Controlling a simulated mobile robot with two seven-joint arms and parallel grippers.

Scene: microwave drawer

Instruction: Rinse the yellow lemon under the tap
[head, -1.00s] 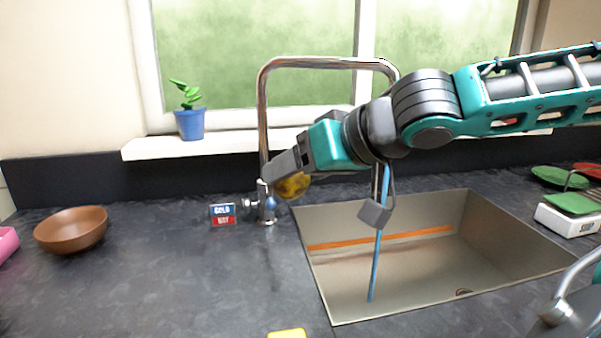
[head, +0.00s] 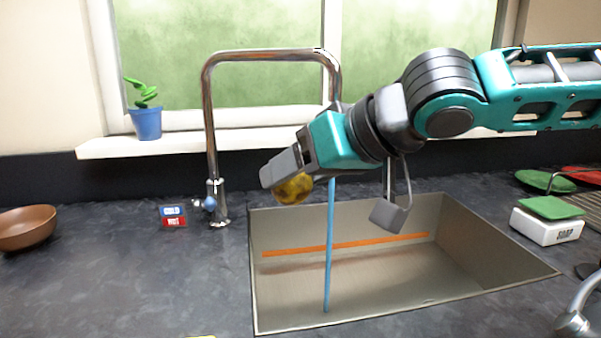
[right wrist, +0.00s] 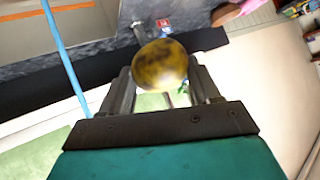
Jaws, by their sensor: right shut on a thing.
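The yellow lemon (head: 293,189) has dark brown smudges. My right gripper (head: 284,176) is shut on it and holds it above the left part of the sink. In the right wrist view the lemon (right wrist: 160,65) sits between the two fingers. The chrome tap (head: 211,130) arches up and over the sink. A thin blue stream of water (head: 330,250) falls from its spout into the sink. In the head view the lemon is left of the stream and apart from it. My left gripper is not in view.
The steel sink (head: 470,285) has an orange strip on its far wall. A cold/hot sign (head: 173,216) stands beside the tap. A brown bowl (head: 27,228) is at the left. A soap box (head: 547,227) with a green sponge is right of the sink. A potted plant (head: 146,122) stands on the sill.

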